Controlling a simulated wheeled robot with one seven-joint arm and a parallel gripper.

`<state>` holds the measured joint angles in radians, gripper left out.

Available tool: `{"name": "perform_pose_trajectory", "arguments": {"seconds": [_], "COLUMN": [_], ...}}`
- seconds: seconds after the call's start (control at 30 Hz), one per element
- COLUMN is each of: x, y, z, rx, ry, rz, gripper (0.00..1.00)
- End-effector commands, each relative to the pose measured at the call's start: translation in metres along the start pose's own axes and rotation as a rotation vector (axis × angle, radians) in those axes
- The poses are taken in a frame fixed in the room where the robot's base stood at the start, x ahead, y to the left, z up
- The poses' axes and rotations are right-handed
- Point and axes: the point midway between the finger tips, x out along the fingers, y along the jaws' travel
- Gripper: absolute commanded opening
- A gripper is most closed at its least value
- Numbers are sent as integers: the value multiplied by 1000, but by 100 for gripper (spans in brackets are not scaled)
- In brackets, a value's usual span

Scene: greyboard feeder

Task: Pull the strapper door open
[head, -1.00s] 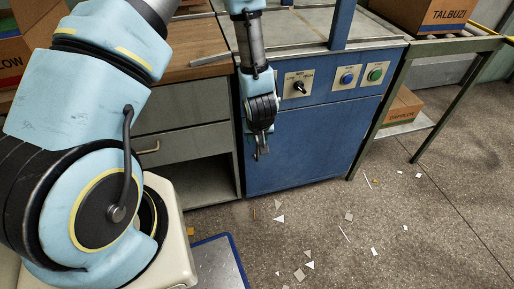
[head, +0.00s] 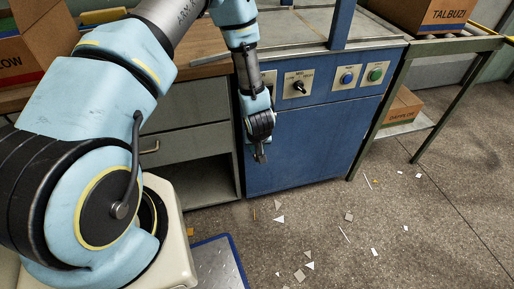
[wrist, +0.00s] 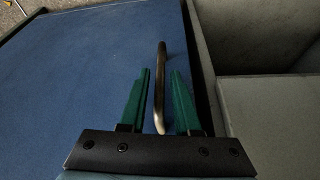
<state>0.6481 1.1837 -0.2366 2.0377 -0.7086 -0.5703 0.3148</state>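The strapper door (head: 312,142) is a blue panel on the front of the blue machine, below its control panel, and it looks closed. It fills the left of the wrist view (wrist: 85,75). A curved metal handle bar (wrist: 160,85) stands near the door's edge in the wrist view. My gripper (wrist: 160,78) is open, with one green finger on each side of the bar and gaps to both. In the head view my gripper (head: 260,155) is at the door's left side and hides the handle.
A cabinet with grey drawers (head: 185,145) and an open lower bay stands left of the machine. A roller table (head: 440,50) with a box stands at the right. The floor (head: 350,220) before the door is open, with scattered scraps.

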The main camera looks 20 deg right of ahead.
Motion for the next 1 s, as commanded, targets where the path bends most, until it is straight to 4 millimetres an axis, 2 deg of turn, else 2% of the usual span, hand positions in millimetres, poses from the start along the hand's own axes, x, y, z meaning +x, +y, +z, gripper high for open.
{"name": "perform_pose_trajectory", "arguments": {"seconds": [0.03,0.27,1.0], "x": [0,0,0], "y": [0,0,0], "z": [0,0,0], "rx": [0,0,0], "ry": [0,0,0], "rz": [0,0,0], "gripper": [24,0,0]}}
